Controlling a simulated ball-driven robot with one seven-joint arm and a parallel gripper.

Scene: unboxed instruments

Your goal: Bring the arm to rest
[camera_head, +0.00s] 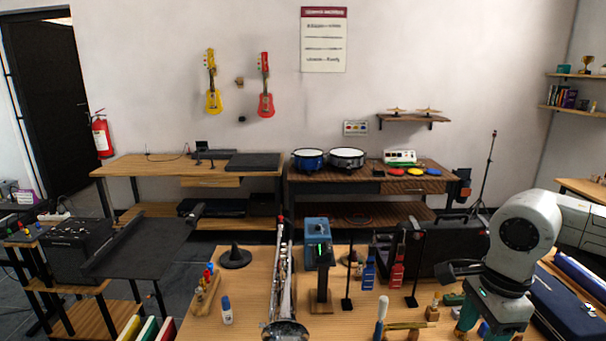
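My arm comes in at the right of the head view, its grey-white wrist above the right part of the front workbench (250,270). My gripper (494,327) points down there, low over the bench. Its two greenish fingers look spread apart, with no thing clearly held between them. The fingertips are partly cut off by the lower frame edge and small, so contact with the bench cannot be told.
A trumpet (282,285), a blue meter on a stand (318,250), a glue bottle (227,310) and small tools crowd the bench. An open black case (440,245) stands behind my gripper. A blue case (565,310) lies to its right.

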